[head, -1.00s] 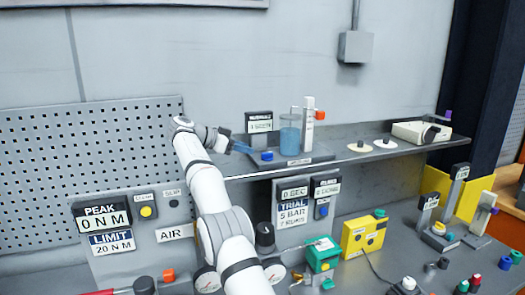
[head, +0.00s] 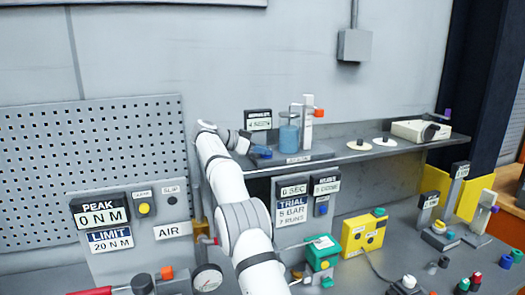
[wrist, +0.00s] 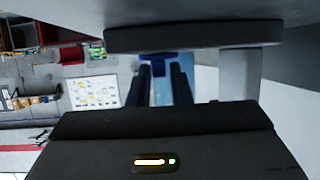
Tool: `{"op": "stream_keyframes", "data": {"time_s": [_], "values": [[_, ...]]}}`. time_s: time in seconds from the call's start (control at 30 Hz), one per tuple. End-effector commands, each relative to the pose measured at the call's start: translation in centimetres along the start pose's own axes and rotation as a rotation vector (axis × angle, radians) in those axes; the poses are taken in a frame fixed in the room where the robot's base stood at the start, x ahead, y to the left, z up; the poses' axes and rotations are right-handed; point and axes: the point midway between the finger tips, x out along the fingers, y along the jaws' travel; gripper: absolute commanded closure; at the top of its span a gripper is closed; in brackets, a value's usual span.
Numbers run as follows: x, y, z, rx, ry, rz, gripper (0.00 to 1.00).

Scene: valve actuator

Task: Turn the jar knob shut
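The clear jar (head: 289,138) of blue liquid stands on a dark base plate on the shelf; pale blue also shows between and beside the fingers in the wrist view. A small blue knob (head: 262,152) sits low at its left. My gripper (head: 252,148) reaches in from the left, close to this knob. In the wrist view my gripper (wrist: 161,72) has two dark fingers with a gap between them. A dark blue piece, probably the knob (wrist: 157,58), shows at the fingertips. I cannot tell whether the fingers touch it.
A white post (head: 307,123) with an orange piece stands right of the jar. A black-framed sign (head: 258,121) is behind it. The shelf edge (head: 350,157) runs below, with two pale discs farther right. A perforated panel (head: 90,150) stands left. Gauges and colored boxes lie lower down.

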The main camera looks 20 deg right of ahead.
Motion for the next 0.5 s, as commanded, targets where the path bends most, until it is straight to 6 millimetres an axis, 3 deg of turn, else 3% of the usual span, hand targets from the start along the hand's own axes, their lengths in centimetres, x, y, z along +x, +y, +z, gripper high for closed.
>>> {"op": "stream_keyframes", "data": {"time_s": [0.2,0.5], "values": [[0.04,0.01,-0.01,0.000,0.000,0.001,1.00],[0.10,0.04,0.05,-0.002,0.000,-0.004,1.00]]}}
